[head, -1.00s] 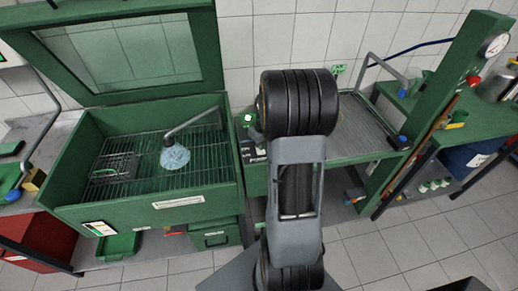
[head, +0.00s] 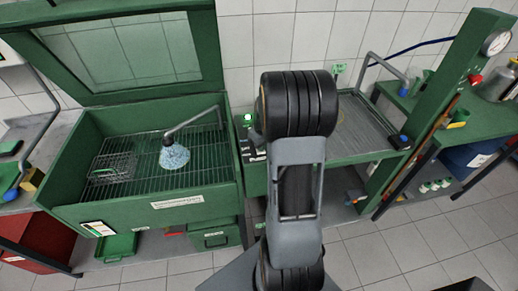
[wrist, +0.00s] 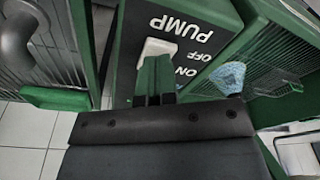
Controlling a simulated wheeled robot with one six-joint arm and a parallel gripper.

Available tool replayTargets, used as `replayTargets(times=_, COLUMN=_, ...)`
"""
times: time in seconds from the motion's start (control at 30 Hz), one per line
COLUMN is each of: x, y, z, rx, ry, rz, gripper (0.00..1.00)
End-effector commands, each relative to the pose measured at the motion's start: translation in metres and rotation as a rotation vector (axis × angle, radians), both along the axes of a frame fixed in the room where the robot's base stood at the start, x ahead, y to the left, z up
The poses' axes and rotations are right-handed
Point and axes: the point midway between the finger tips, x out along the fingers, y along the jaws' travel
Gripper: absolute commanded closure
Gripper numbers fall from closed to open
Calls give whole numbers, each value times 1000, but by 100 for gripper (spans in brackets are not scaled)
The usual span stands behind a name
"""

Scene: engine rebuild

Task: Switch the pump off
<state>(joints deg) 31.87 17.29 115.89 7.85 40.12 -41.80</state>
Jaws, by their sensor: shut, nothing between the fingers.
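The pump switch is a pale rocker (wrist: 158,47) on a black plate (wrist: 190,28) lettered PUMP, ON and OFF in the wrist view. My gripper (wrist: 153,65) is shut and empty, its fingertips right at the rocker's near edge. I cannot tell whether they touch it. In the head view my arm hides the gripper and most of the switch plate. A green lamp (head: 247,117) is lit there. A bent spout (head: 190,121) pours pale liquid (head: 174,158) onto the rack of the green wash basin (head: 75,195).
The basin's windowed lid (head: 125,55) stands open. A wire basket (head: 112,167) sits on the rack at left. A metal drain tray (head: 370,130) lies right of my arm, beside a green post (head: 440,105) with a gauge.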

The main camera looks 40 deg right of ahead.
Motion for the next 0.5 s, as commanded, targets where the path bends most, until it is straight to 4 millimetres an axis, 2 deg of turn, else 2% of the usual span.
replayTargets(times=0.5, x=0, y=0, z=-9, rx=0, ry=0, rz=0, gripper=100)
